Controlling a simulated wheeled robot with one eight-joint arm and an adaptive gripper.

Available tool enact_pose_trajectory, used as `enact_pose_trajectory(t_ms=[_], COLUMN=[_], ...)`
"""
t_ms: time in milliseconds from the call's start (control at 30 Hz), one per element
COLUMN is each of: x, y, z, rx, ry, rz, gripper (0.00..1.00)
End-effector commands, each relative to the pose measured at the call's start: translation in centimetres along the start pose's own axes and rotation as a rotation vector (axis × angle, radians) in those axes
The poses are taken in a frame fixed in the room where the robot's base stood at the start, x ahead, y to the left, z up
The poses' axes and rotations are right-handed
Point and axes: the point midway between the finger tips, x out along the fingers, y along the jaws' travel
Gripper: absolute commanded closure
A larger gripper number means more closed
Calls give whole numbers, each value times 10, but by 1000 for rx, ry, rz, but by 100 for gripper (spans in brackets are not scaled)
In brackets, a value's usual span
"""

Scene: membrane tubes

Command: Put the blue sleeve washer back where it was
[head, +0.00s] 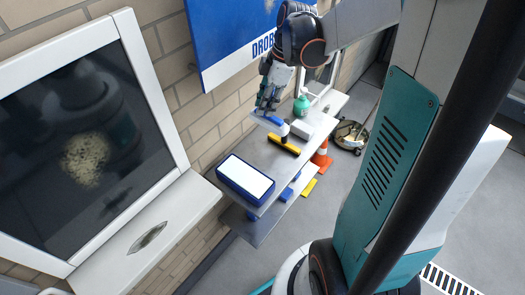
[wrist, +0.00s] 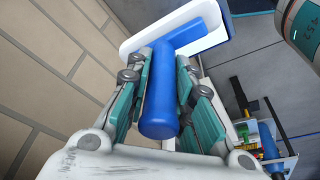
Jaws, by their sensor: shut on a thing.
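The blue sleeve washer (wrist: 160,95) is between my fingers in the wrist view. Its thick round blue handle runs lengthwise between the jaws, near end toward the camera. At its far end is a wider blue and white piece (wrist: 130,22), partly hidden by the fingers and handle. My gripper (wrist: 162,85) is shut on the handle. In the head view my gripper (head: 267,106) points down over the far part of the grey bench (head: 222,180), with the small blue washer (head: 273,119) at its fingertips. I cannot tell whether the washer touches the bench.
A yellow and black tool (head: 284,146) and a white box (head: 301,129) lie near the washer. A green bottle (head: 302,105) stands beyond. A blue-rimmed tray (head: 229,190) with a white inside is nearer. An orange cone (head: 322,157) and a bucket (head: 352,147) stand on the floor.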

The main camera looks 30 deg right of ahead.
Motion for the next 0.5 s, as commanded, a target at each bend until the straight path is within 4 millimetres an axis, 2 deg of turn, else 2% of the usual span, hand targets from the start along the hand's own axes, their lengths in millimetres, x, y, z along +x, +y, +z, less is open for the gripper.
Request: enact_pose_trajectory(t_ms=[500], x=[115], y=[0], z=[32], rx=[0], ry=[0], rz=[1], gripper=[98])
